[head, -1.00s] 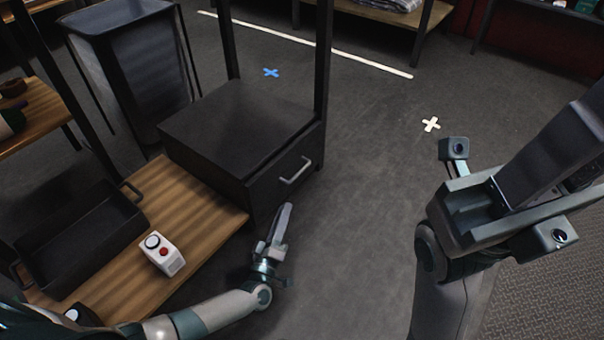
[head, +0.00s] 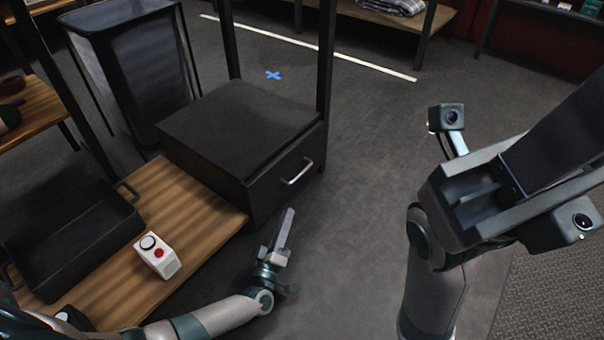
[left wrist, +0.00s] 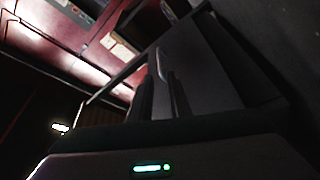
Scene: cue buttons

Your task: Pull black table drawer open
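The black table drawer (head: 262,190) is a dark box unit beside the wooden shelf, and its front looks flush with the body. Its silver bar handle (head: 297,173) is on the right part of the front. My left gripper (head: 286,222) is low in front of the drawer, below the handle and apart from it, with its dark fingers pointing up. The left wrist view shows dark fingers (left wrist: 160,95) and a large dark panel (left wrist: 205,60) behind them.
A wooden shelf board (head: 195,225) holds a black tray (head: 75,235) and a white box with a red button (head: 158,256). A black bin (head: 140,75) stands behind. The floor right of the drawer is clear.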

